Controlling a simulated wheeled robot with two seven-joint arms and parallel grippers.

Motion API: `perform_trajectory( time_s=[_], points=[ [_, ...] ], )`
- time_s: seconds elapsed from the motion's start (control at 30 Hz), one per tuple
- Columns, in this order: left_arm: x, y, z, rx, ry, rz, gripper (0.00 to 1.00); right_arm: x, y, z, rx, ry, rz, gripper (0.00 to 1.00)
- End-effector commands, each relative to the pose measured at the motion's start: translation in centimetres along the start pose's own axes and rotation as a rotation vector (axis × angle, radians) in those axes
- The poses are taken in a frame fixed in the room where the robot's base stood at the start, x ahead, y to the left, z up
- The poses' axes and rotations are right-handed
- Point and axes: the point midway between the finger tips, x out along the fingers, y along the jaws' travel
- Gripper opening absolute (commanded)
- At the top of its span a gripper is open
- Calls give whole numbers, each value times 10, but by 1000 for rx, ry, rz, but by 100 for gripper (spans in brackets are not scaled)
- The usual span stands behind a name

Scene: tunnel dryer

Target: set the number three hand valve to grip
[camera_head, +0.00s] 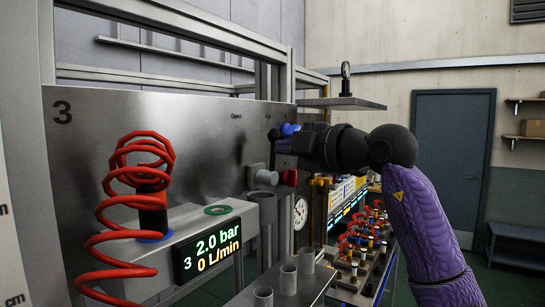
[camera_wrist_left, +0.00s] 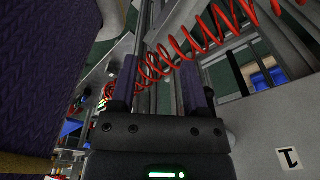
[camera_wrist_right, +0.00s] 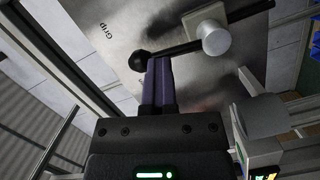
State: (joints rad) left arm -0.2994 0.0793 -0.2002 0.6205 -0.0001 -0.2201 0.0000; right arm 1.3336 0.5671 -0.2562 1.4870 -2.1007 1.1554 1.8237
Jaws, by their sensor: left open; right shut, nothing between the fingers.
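The station three panel (camera_head: 95,150) carries a large 3 and a small "Open" label. The hand valve's pale round hub (camera_wrist_right: 216,38) has a dark lever (camera_wrist_right: 185,49) ending in a black ball knob (camera_wrist_right: 138,60). The word "Grip" (camera_wrist_right: 98,32) is on the panel beyond the knob. The hub shows in the head view (camera_head: 266,178). My right gripper (camera_wrist_right: 158,60) is shut and empty, its fingertips beside the knob and lever; contact is unclear. In the head view the right gripper (camera_head: 288,143) partly hides the lever. My left gripper (camera_wrist_left: 160,70) is open and empty, outside the head view.
A red coiled hose (camera_head: 125,215) stands in front of the panel, near a display (camera_head: 207,248) reading 2.0 bar and 0 L/min. Grey tubes (camera_head: 288,280) stand below the valve. A round gauge (camera_head: 300,213) and more stations (camera_head: 365,235) lie to the right.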

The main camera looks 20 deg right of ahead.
Motion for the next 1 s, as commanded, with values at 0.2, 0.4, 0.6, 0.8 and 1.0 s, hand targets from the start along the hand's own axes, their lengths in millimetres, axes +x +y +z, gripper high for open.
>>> perform_trajectory(
  time_s=[0.2,0.4,0.6,0.8,1.0],
  points=[
    [-5,0,0,0,0,0,59,1,2,3,84,2,-17,0],
    [-7,0,0,0,-1,0,59,2,2,6,128,1,-26,0],
    [-8,0,0,0,-1,0,59,2,2,7,126,1,-24,0],
    [-9,0,0,0,-1,0,59,2,2,8,126,2,-24,0],
    [-10,0,0,0,-1,0,59,2,2,9,126,2,-23,0]
  ],
)
